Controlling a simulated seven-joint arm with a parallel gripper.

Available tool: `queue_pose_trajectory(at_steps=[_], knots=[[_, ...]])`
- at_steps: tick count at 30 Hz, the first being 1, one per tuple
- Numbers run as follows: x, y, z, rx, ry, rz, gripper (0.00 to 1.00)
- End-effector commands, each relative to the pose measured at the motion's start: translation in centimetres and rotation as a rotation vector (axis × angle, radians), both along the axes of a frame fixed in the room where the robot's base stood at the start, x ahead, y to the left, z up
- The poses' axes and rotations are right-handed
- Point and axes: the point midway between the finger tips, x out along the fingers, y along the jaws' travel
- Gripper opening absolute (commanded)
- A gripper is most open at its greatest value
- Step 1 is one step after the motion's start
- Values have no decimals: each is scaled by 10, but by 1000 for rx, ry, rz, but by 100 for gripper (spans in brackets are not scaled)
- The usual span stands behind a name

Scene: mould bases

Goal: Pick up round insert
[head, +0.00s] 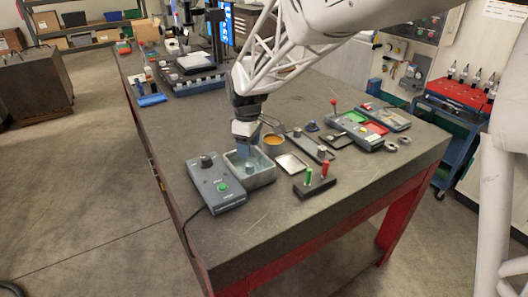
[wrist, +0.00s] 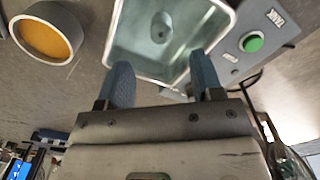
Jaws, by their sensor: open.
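A grey round piece with a small dark mark, seemingly the round insert (wrist: 161,28), lies on the floor of a metal tank with a teal inside (wrist: 116,32). The tank also shows in the head view (head: 262,180), where my gripper hides much of its inside. My gripper (head: 245,158) points down over the tank. In the wrist view my gripper (wrist: 160,62) has its two blue fingers wide apart with nothing between them. The round piece appears beyond the fingertips, apart from them.
A grey control box (head: 217,187) with a green button stands left of the tank. A round dish with orange contents (head: 273,142) stands behind it. A flat tray (head: 292,163) and a block with red and green handles (head: 314,185) are to the right. The front tabletop is clear.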

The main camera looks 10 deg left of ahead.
Motion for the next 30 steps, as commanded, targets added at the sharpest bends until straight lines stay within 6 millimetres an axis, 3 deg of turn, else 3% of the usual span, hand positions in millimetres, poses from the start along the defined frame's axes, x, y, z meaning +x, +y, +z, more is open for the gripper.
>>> queue_pose_trajectory(at_steps=[8,19,30], knots=[[0,-1,0,0,0,-1,60],[0,-1,-24,0,0,-2,60],[0,-1,-26,0,0,-2,60]])
